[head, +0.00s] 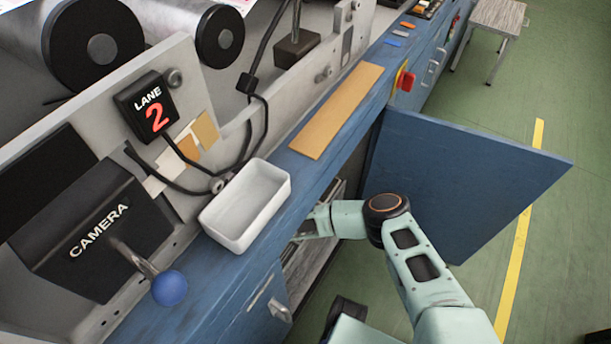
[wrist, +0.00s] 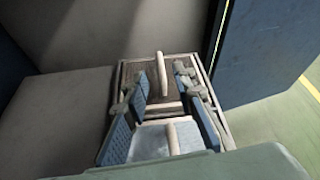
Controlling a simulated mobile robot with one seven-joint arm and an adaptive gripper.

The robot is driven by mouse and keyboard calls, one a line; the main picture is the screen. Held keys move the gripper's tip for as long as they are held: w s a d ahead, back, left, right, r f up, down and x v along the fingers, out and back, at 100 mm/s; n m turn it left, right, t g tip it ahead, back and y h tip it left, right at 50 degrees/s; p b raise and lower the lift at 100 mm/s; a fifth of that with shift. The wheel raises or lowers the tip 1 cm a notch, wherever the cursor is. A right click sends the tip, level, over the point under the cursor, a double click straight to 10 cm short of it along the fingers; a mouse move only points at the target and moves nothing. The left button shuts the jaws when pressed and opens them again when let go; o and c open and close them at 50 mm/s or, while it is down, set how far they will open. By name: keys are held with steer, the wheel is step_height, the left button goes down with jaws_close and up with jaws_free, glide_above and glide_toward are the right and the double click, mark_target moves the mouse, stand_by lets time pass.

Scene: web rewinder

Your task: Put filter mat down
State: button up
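In the wrist view my gripper (wrist: 161,80) has its two blue-padded fingers spread apart, with a visible gap between them. Below and between them is a brown-edged rectangular frame (wrist: 215,96) with pale upright handles or bars. A light grey flat surface (wrist: 150,142) shows in its near part, and it may be the filter mat, but I cannot tell for sure. One handle (wrist: 162,75) stands between the fingertips; I see no clear contact. In the head view my arm reaches into the open blue cabinet, and my gripper is hidden there.
The open cabinet door (head: 465,180) stands just right of my arm; it also shows in the wrist view (wrist: 265,50). A white tray (head: 246,205) and a tan board (head: 337,110) lie on the blue ledge above. Green floor is clear beyond the door.

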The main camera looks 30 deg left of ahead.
steer(key=shift+p+v, duration=0.85)
steer(key=shift+v, duration=0.1)
